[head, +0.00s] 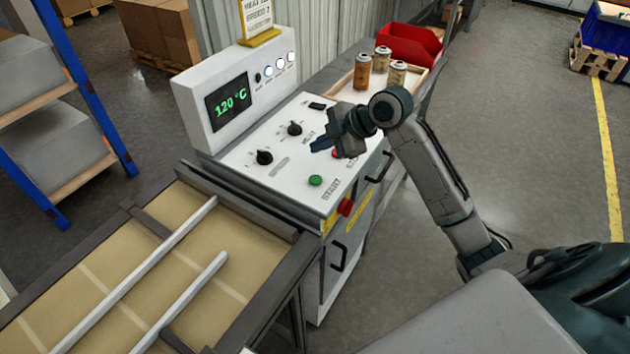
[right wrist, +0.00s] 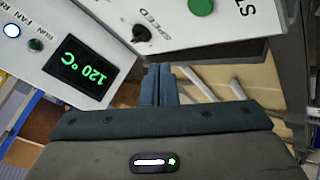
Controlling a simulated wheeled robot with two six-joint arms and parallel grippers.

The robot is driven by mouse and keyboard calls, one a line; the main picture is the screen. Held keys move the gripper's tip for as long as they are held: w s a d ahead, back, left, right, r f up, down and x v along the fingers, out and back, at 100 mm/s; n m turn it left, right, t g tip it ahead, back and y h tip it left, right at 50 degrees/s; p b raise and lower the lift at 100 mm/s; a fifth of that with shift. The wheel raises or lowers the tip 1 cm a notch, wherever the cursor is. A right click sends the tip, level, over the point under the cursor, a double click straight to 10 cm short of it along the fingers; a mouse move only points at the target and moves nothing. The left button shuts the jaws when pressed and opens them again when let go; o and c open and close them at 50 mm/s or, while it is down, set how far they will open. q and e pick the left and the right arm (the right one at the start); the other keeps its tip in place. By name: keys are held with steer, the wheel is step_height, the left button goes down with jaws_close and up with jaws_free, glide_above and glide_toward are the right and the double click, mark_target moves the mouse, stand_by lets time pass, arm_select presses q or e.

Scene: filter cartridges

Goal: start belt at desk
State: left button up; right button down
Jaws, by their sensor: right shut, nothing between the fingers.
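The control desk (head: 250,170) has a white sloped panel with a display (head: 229,101) reading 120 °C. A green START button (head: 316,180) sits near the panel's front edge; it also shows in the right wrist view (right wrist: 201,6). Two black knobs, one (head: 264,157) near the belt and one (head: 295,128) further back, are on the panel. A red button (head: 336,153) is partly hidden by my right gripper. My right gripper (head: 320,145) is shut and empty above the panel, apart from the START button. The belt (head: 100,285) is tan with two pale rails. My left gripper is out of view.
A wooden tray (head: 341,88) with several cartridges (head: 362,72) stands behind the panel, beside a red bin (head: 408,45). A red knob (head: 346,207) is on the desk's front side. A blue shelf rack (head: 85,95) stands at left. Open floor lies to the right.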

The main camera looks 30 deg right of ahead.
steer(key=b, duration=0.4)
glide_above(320, 180)
step_height(320, 180, down, 6)
steer(key=shift+r, duration=0.2)
steer(key=shift+d+f+b, duration=0.1)
steer(key=shift+f+b, duration=0.45)
steer(key=shift+f, duration=0.4)
stand_by(0.8)
steer(key=shift+f, duration=0.35)
